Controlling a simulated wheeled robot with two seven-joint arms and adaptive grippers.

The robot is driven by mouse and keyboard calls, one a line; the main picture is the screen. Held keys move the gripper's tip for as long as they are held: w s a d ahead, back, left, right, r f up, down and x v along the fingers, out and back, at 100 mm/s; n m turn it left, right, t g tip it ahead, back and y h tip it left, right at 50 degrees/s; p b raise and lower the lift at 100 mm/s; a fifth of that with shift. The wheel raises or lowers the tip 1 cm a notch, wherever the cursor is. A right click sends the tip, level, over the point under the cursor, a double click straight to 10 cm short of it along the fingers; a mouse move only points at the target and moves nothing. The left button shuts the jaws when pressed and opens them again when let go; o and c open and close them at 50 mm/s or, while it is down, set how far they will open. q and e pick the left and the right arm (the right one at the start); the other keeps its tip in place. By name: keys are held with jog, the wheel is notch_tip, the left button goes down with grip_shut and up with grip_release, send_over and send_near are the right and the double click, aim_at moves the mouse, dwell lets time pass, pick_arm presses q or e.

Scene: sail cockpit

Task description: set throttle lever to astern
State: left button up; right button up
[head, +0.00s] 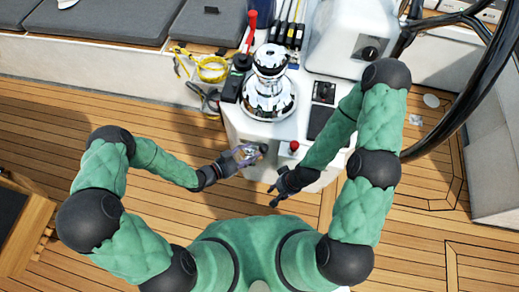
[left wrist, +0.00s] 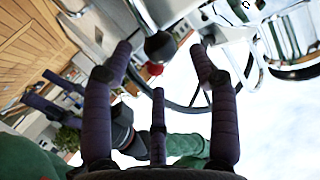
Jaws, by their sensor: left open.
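A lever with a black ball knob (left wrist: 160,47) on a chrome stem shows in the left wrist view; I take it for the throttle lever. In the head view its black knob (head: 263,149) is at the front of the white console, just right of my left gripper (head: 247,155). My left gripper (left wrist: 160,60) is open, and the knob appears between its spread fingertips; contact cannot be told. A red ball knob (head: 294,146) is right of it, also in the left wrist view (left wrist: 154,69). My right gripper (head: 273,194) hangs lower, fingers apart, apparently empty.
A black steering wheel (head: 459,112) is at the right. A yellow rope (head: 211,70) hangs by the seat. The teak deck (head: 50,125) at left is clear.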

pick_arm(q)
jog(key=v, duration=0.5)
jog(key=shift+s+a, duration=0.15)
jog(key=shift+a, duration=0.2)
jog(key=a+f+n+g+y, duration=0.2)
jog(key=a+f+n+y, duration=0.3)
jog(key=n, duration=0.5)
jog(key=s+f+n+g+y, duration=0.3)
jog(key=s+n, duration=0.4)
jog(key=s, duration=0.3)
jog(key=shift+s+a+n+g+y, duration=0.2)
jog(key=shift+s+n+g+y, duration=0.15)
jog(key=shift+g+y, duration=0.45)
